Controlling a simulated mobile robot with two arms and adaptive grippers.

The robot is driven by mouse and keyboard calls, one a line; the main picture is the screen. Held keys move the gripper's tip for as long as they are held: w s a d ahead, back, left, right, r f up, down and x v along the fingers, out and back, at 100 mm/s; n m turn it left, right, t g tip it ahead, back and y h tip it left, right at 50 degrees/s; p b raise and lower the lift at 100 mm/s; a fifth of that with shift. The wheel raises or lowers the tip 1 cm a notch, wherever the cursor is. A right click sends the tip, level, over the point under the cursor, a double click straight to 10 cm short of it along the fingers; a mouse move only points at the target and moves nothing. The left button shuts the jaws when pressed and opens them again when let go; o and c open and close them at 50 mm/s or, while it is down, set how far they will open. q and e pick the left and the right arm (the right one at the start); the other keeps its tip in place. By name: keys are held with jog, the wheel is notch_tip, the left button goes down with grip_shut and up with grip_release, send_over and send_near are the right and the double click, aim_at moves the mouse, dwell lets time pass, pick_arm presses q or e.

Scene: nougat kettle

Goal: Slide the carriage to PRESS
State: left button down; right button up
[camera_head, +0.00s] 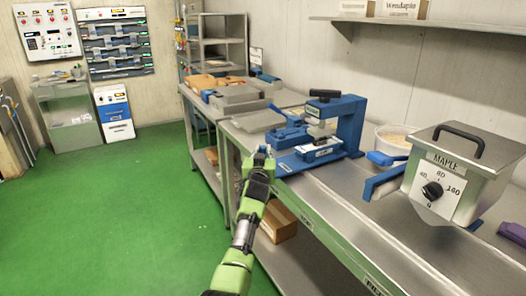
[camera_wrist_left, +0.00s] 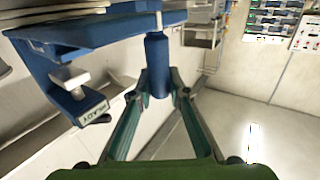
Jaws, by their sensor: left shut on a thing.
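The blue press (camera_head: 350,122) stands on the steel table, with a dark handle on its top. At its foot is a low blue carriage (camera_head: 309,157) with a white label on its front; I cannot read which position it is at. My left gripper (camera_head: 266,158) is at the table's front edge, at the near left end of the carriage. In the left wrist view, the fingers (camera_wrist_left: 157,92) are shut around a blue upright handle (camera_wrist_left: 157,62) below a blue slab (camera_wrist_left: 100,28). A label reading READY (camera_wrist_left: 93,112) hangs to the left. My right gripper is out of view.
Right of the press are a white tub (camera_head: 393,138) and a steel hopper (camera_head: 462,170) marked MAPLE with a dial. Grey trays (camera_head: 238,100) stand on the table further back. A cardboard box (camera_head: 277,222) sits on the lower shelf. The green floor (camera_head: 130,220) at left is clear.

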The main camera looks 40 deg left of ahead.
pick_arm(q)
jog(key=c, duration=2)
grip_release()
jog(key=shift+a+r, duration=0.2)
jog(key=shift+r, duration=0.05)
jog(key=shift+o, duration=0.5)
jog(key=shift+w+a+f, duration=0.15)
jog(key=shift+f, duration=0.2)
jog(key=shift+d+r, duration=0.1)
jog(key=shift+d, duration=0.1)
jog(key=v, duration=1.1)
jog(key=shift+s, duration=0.4)
jog(key=shift+d, duration=0.15)
